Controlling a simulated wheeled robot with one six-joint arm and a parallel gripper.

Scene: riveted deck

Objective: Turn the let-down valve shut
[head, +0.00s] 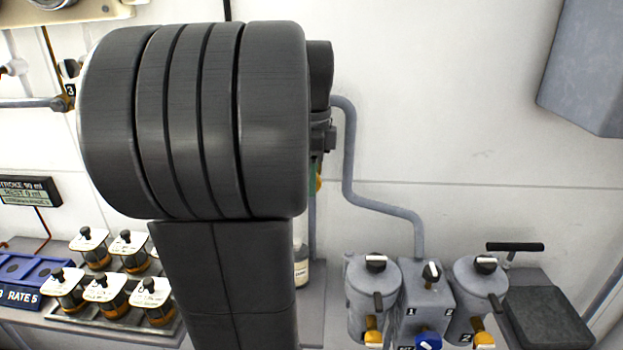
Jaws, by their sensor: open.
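No valve in the head view is legibly marked as the let-down valve, so I cannot tell which one it is. A grey block (423,300) between two grey canisters has a black-and-white knob (431,271) on top and a blue handle (429,342) low on its front. The left canister (372,298) and the right canister (478,300), marked 2, have black top knobs and yellow taps at their fronts. My dark arm fills the middle of the view and hides much of the wall and bench behind it. I cannot make out my gripper.
A grey pipe (348,150) runs down the wall to the block. A black-handled press (543,315) stands far right. Several white-lidded jars (96,250) sit left in a tray, beside a blue rack (30,280) and a display (28,191). A grey box (590,70) hangs upper right.

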